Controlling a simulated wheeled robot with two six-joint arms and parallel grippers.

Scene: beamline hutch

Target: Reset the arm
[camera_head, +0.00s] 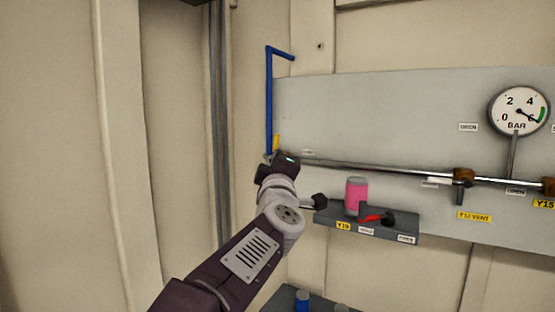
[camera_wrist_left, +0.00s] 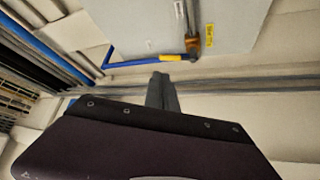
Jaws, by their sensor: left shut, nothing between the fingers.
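My left arm reaches up from the bottom of the head view, and its gripper (camera_head: 279,165) is in front of the left edge of the grey wall panel (camera_head: 380,110). In the left wrist view the gripper fingers (camera_wrist_left: 162,90) are together and empty. A yellow handle (camera_head: 276,143) stands just above the gripper at the foot of a blue pipe (camera_head: 269,95). The wrist view shows the yellow handle (camera_wrist_left: 172,57) and a brass fitting (camera_wrist_left: 192,44) beyond the fingertips, apart from them in the picture. My right gripper is not in view.
A ledge (camera_head: 325,217) labelled Y19 juts out right of my arm, with a pink can (camera_head: 356,195), a red lever (camera_head: 376,218) and black knobs. A steel pipe (camera_head: 400,170) with brass fittings runs along the panel below a pressure gauge (camera_head: 518,111). A blue-topped item (camera_head: 302,300) stands low down.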

